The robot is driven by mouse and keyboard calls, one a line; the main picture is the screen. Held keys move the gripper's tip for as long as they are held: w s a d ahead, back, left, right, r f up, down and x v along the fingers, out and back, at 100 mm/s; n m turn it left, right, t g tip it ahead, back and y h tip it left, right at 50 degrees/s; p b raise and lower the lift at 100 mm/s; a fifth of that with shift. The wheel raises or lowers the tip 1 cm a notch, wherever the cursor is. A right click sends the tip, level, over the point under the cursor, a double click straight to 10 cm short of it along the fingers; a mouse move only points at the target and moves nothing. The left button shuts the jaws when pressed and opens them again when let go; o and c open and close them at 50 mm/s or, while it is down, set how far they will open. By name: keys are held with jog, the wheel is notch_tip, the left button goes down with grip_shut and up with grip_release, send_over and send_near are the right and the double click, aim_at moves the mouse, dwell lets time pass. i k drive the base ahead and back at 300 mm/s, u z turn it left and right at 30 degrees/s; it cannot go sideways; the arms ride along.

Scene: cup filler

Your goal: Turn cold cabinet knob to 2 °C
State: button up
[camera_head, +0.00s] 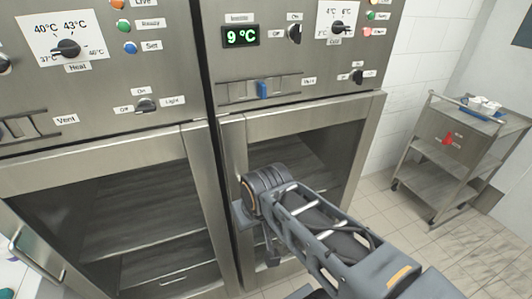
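The cold cabinet knob (338,27) is a small black dial on a white scale plate, high on the right-hand cabinet's panel. Marks around it seem to read 4 °C and 6 °C at the top and 2 °C at the lower left; its pointer is too small to read surely. The green display (240,36) to its left reads 9 °C. My gripper (271,248) seems to hang below my arm's wrist, in front of the right cabinet's glass door, well below the knob and apart from it. My arm partly hides it, and its fingers are unclear.
An On/Off knob (295,33), a blue slider (262,90) and a Door knob (357,76) share the panel. The left cabinet has a Heat knob (68,47) and a Light knob (146,105). A steel trolley (440,165) stands at the right, with open floor before it.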

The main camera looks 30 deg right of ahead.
aim_at(337, 28)
jog(key=z, duration=1.35)
jog(key=k, duration=0.45)
jog(key=u, duration=0.4)
jog(key=i, duration=0.85)
jog(key=z, duration=0.5)
